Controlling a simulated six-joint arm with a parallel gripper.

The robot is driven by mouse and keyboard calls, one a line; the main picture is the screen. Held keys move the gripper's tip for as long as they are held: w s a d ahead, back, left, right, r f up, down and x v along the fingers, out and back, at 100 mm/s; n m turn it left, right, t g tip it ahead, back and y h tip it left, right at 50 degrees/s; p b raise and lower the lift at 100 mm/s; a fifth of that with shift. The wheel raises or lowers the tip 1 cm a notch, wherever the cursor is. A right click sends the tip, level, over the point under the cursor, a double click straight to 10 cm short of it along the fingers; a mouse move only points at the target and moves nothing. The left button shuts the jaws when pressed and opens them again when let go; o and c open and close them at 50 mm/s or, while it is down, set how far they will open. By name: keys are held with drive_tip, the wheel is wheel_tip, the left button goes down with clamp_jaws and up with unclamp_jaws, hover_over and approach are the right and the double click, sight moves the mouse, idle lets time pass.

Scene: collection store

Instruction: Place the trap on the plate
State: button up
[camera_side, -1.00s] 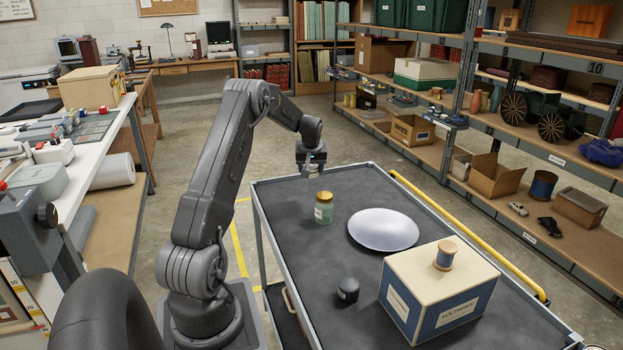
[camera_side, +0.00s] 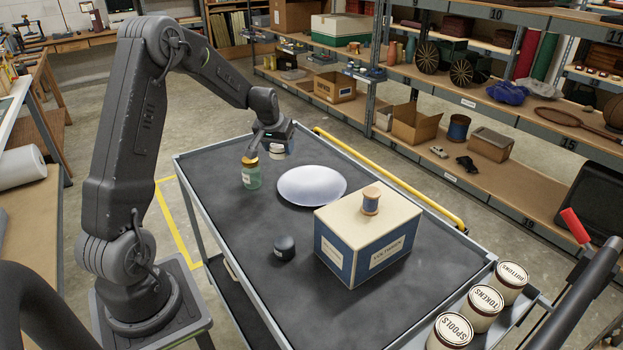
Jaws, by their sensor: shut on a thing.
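The plate (camera_side: 312,187) is a pale, shiny, shallow disc lying flat on the dark top of the cart (camera_side: 215,228); nothing is on it. My gripper (camera_side: 268,148) is low over the cart's far left part, beyond and left of the plate.
A cream-and-blue box (camera_side: 365,236) with a thread spool (camera_side: 371,199) on top stands in front and right of the plate. A small black jar (camera_side: 284,247) stands left of the box. Labelled jars (camera_side: 482,305) line the near right edge. A yellow rail (camera_side: 390,178) runs along the far side.

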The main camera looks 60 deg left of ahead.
hover_over(313, 181)
drive_tip(key=s+d, duration=0.1)
wheel_tip(313, 181, down, 6)
drive_tip(key=shift+r, duration=0.1)
drive_tip(key=shift+f, duration=1.95)
drive_tip(key=shift+f, duration=0.1)
drive_tip(key=o, duration=0.9)
